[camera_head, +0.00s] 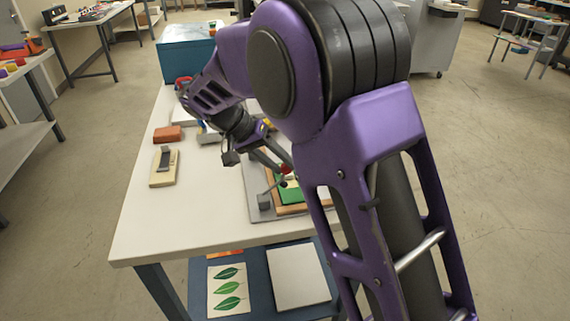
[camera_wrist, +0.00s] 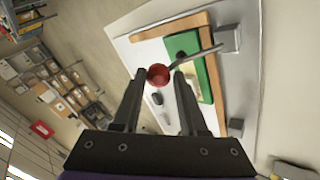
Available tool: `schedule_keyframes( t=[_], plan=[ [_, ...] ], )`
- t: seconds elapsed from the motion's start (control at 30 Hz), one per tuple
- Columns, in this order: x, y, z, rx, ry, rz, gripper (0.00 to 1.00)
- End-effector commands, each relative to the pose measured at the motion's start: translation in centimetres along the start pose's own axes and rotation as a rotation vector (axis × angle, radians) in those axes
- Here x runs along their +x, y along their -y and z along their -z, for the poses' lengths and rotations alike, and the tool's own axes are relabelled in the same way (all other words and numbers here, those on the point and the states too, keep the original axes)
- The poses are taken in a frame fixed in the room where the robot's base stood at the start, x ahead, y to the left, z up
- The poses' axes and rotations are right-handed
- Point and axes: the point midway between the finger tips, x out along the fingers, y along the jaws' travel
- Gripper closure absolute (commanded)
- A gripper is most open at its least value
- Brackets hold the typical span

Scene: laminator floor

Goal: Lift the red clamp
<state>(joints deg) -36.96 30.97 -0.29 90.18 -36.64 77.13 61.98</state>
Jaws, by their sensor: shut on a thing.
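The red clamp shows as a round red knob (camera_wrist: 158,74) on a thin grey lever, which runs to a grey block (camera_wrist: 229,39) at the edge of a board. My gripper (camera_wrist: 160,78) is shut on the red knob, with one finger on each side of it. In the head view the knob (camera_head: 286,169) sits at the fingertips of my gripper (camera_head: 282,164), above the front part of the board. The lever appears raised at a slant over the green piece (camera_head: 291,195). My arm hides the right part of the board.
The green piece lies within an orange-brown frame on a grey plate (camera_head: 260,214) on the white table (camera_head: 190,225). A wooden block with a grey clip (camera_head: 164,167) and a red-brown block (camera_head: 167,134) lie to the left. A blue box (camera_head: 186,55) stands behind. The table's front left is clear.

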Motion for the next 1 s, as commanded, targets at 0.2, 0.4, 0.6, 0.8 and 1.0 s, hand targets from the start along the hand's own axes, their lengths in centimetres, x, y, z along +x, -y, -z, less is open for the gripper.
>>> schedule_keyframes(
  t=[0.2,0.4,0.6,0.8,1.0],
  plan=[
    [-0.43,0.01,-0.25,-0.002,0.007,-0.007,1.0],
    [-0.56,0.21,-0.39,-0.004,0.008,-0.004,1.0],
    [-0.58,0.36,-0.49,-0.005,0.009,-0.001,1.0],
    [-0.63,0.44,-0.48,-0.006,0.008,0.002,0.39],
    [-0.67,0.36,-0.33,-0.004,0.005,0.002,0.33]
  ],
)
